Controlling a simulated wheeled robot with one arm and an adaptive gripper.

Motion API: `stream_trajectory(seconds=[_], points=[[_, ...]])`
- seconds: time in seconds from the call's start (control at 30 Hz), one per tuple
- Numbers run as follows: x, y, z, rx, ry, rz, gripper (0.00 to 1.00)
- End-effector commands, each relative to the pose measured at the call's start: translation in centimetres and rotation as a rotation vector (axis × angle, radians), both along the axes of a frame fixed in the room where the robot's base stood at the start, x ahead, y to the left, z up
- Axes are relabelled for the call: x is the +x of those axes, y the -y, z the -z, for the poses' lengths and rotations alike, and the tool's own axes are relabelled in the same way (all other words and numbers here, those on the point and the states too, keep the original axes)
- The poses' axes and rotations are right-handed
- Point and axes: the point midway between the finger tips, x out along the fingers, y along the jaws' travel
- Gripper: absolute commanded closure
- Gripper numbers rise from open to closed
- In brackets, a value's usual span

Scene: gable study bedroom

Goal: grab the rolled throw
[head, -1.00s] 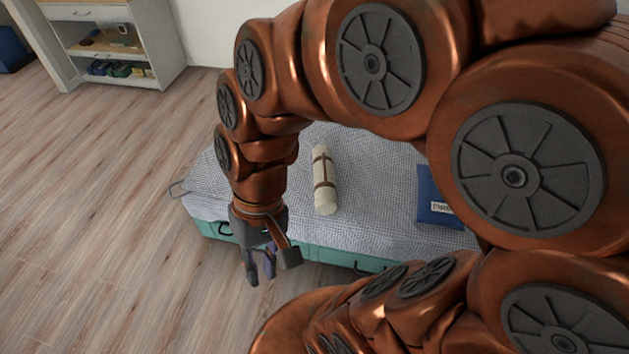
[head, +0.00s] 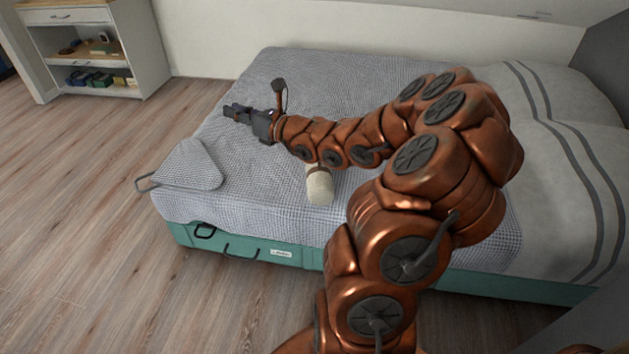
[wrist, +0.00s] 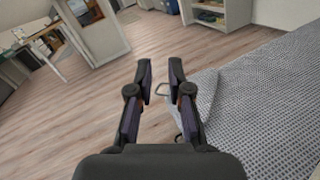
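The rolled throw (head: 320,187) is a cream roll lying on the bed, below and behind my forearm in the head view. Only its near end shows; my arm hides the rest. My gripper (head: 232,112) is held over the bed to the upper left of the throw, pointing left and away from it. In the wrist view my gripper (wrist: 160,88) has its two fingers apart with nothing between them. The throw is not in the wrist view.
The bed (head: 250,85) has a grey woven cover and a teal base with handles. A white shelf unit (head: 150,50) stands at the upper left. The wooden floor (head: 70,220) at left is clear.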

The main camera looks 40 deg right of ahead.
Motion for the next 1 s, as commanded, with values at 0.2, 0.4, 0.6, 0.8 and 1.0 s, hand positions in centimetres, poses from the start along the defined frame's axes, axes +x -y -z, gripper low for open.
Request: stream_trajectory(seconds=[0.2,0.4,0.6,0.8,1.0], points=[[-3.0,15.8,14.8,0.451,-0.132,0.409,0.81],[-6.6,22.2,22.0,0.685,-0.178,0.605,0.81],[-8.0,23.9,24.2,0.762,-0.192,0.666,0.81],[-7.6,24.0,24.4,0.763,-0.195,0.666,0.81],[-6.3,24.4,24.8,0.760,-0.196,0.665,0.81]])
